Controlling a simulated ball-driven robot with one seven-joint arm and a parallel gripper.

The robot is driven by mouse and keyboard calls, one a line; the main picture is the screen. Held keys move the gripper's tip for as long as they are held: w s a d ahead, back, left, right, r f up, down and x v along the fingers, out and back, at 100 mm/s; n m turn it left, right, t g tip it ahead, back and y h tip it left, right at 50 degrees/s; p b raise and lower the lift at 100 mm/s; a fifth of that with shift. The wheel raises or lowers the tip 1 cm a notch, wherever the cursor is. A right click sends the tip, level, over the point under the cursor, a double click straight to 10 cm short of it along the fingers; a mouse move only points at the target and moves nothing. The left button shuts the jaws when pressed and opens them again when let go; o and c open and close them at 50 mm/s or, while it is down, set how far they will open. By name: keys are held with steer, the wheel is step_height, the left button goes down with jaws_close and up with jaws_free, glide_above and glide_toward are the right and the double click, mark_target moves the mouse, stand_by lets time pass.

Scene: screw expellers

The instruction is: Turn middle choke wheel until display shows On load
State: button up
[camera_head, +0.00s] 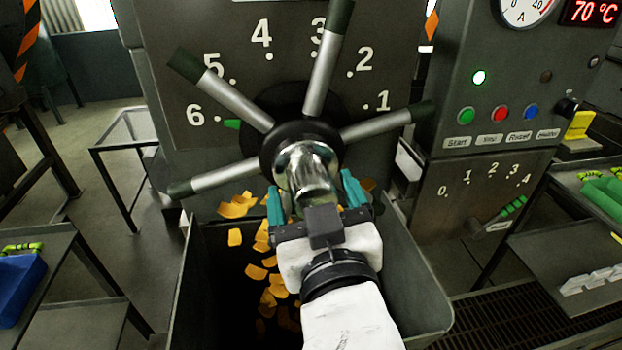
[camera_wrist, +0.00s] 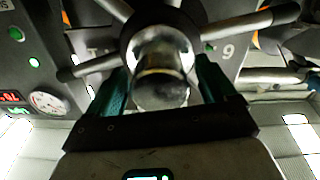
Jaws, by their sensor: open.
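The choke wheel (camera_head: 313,85) has a dark hub, a chrome centre piece (camera_head: 305,165) and several grey spokes with dark green tips. It stands before a dial plate (camera_head: 180,75) numbered 1 to 6. A green pointer (camera_head: 232,124) shows beside the hub, near the 6. My gripper (camera_head: 314,197) is open, with one teal finger on each side of the chrome piece. In the wrist view, the chrome piece (camera_wrist: 161,85) sits between the fingers; I cannot tell whether they touch it. No "On load" text is readable.
A control panel at right has an ammeter (camera_head: 525,10), a red 70 °C readout (camera_head: 592,12), a lit green lamp (camera_head: 479,77) and buttons. Below the wheel, orange flakes (camera_head: 268,262) show over an open bin (camera_head: 425,290). Side tables stand left and right; a blue box (camera_head: 18,285) is at left.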

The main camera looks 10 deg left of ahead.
steer(key=shift+x, duration=1)
steer(key=c, duration=1.5)
